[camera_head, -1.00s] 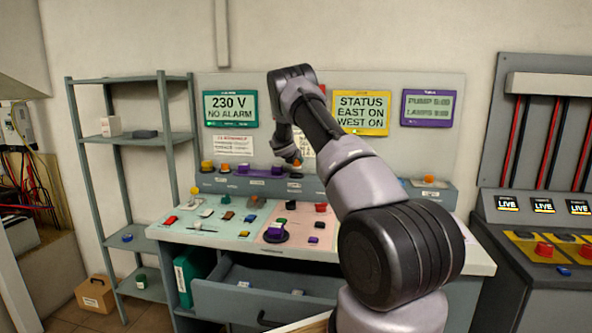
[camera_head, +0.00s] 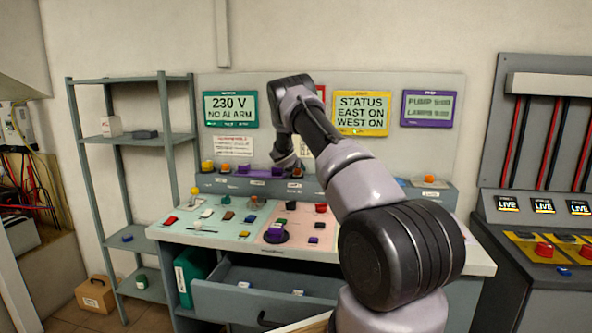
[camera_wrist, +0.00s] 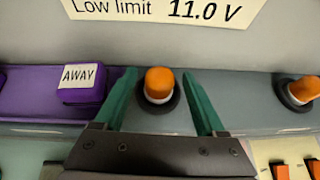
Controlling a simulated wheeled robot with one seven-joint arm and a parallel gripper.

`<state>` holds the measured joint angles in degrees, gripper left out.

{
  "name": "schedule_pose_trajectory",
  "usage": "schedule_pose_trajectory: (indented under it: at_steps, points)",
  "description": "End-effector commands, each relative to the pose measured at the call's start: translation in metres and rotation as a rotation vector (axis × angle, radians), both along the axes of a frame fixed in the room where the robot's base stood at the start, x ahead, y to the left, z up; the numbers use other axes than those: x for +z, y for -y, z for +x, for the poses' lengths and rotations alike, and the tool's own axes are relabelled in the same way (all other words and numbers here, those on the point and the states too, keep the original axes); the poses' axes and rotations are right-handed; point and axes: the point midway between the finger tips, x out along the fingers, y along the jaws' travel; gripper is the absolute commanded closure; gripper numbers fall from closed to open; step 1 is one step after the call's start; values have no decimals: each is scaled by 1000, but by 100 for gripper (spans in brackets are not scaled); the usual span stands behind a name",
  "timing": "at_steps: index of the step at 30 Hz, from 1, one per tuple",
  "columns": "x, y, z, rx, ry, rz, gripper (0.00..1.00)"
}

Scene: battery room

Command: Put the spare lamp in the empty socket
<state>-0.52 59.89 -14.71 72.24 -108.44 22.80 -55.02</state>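In the wrist view an orange lamp (camera_wrist: 158,84) with a pale band stands in a dark ring on the grey ledge. My gripper (camera_wrist: 160,92) is open, its two green fingers on either side of this lamp, with gaps visible on both sides. A second orange lamp (camera_wrist: 302,90) sits in a dark ring further right. In the head view my gripper is at the console's back ledge (camera_head: 210,182), its fingertips largely hidden by my arm. An orange lamp (camera_head: 225,168) and a yellow one (camera_head: 206,166) stand at the ledge's left. I cannot tell which socket is empty.
A purple block marked AWAY (camera_wrist: 82,90) lies left of my fingers. The desk top (camera_head: 185,234) carries several small switches and knobs. An open drawer (camera_head: 225,300) below holds small items. A shelf rack (camera_head: 120,82) stands left; a LIVE panel (camera_head: 525,235) stands right.

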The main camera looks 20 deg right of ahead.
Motion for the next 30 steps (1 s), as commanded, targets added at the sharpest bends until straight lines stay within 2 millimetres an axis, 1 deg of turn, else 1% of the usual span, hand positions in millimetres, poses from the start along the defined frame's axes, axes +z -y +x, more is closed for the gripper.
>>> schedule_pose_trajectory:
  at_steps: [3, 5, 8, 15, 18, 22, 26, 29, 30]
  points:
    - [4, 0, 0, 0, 1, 0, 27]
    - [6, -4, -4, 0, -1, 0, 27]
    - [15, -13, -15, 2, -1, -1, 27]
    - [40, -41, -52, 0, 1, 1, 27]
    - [48, -51, -65, 2, -1, 1, 27]
    - [56, -60, -77, 1, 0, 0, 27]
    - [64, -63, -85, -12, 11, 12, 27]
    - [87, -59, -98, -82, 64, 82, 27]
    - [102, -57, -107, -132, 102, 131, 27]
